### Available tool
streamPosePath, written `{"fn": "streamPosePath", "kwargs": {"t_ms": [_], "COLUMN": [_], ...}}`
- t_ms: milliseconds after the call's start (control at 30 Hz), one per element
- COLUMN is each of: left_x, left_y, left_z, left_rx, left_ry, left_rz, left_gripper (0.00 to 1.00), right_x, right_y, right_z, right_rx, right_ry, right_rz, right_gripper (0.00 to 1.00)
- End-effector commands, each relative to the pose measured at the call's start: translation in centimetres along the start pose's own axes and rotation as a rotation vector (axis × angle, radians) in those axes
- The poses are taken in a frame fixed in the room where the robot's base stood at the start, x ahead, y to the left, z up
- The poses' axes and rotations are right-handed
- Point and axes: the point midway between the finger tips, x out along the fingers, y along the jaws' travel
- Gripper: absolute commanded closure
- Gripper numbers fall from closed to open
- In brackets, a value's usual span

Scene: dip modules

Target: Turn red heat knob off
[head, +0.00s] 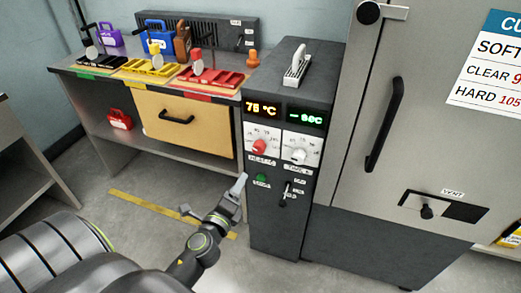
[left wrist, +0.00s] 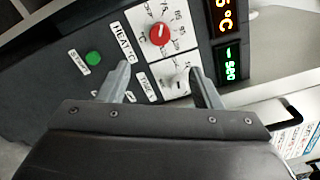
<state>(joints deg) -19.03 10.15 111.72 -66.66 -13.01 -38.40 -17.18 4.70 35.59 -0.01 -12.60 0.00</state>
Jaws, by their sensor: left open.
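The red heat knob (head: 259,146) is on a white dial plate on the upper front of a dark control cabinet, under an orange display reading 75 °C. In the left wrist view the red knob (left wrist: 159,34) lies beyond the fingertips, near the top middle. My left gripper (head: 240,186) is in front of the cabinet, below and left of the knob, apart from it. In the left wrist view its two fingers (left wrist: 160,82) are spread with nothing between them. My right gripper is not in either view.
A white timer knob (head: 299,155) sits right of the red knob, with a green button (head: 261,178) and a lever (head: 285,190) below. A large grey oven door with a black handle (head: 385,124) stands right. A bench with colored trays (head: 212,84) stands left.

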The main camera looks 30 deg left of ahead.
Motion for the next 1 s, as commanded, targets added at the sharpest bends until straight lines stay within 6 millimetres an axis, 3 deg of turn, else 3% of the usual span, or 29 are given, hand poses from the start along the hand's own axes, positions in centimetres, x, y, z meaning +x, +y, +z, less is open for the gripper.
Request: {"fn": "streamPosePath", "kwargs": {"t_ms": [167, 700, 1000], "left_x": [1.8, 12.2, 16.4], "left_y": [-0.3, -0.2, -0.1], "left_z": [0.1, 0.1, 0.0], "left_rx": [0.004, 0.000, -0.001], "left_ry": [0.000, -0.001, 0.000], "left_rz": [-0.005, -0.003, -0.002], "left_gripper": [0.41, 0.41, 0.41], "right_x": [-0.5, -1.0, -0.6], "right_y": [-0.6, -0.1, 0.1], "right_z": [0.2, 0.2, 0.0], "right_rx": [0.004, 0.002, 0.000], "right_ry": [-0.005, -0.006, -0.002], "right_rz": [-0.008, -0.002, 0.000], "right_gripper": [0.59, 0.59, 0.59]}}
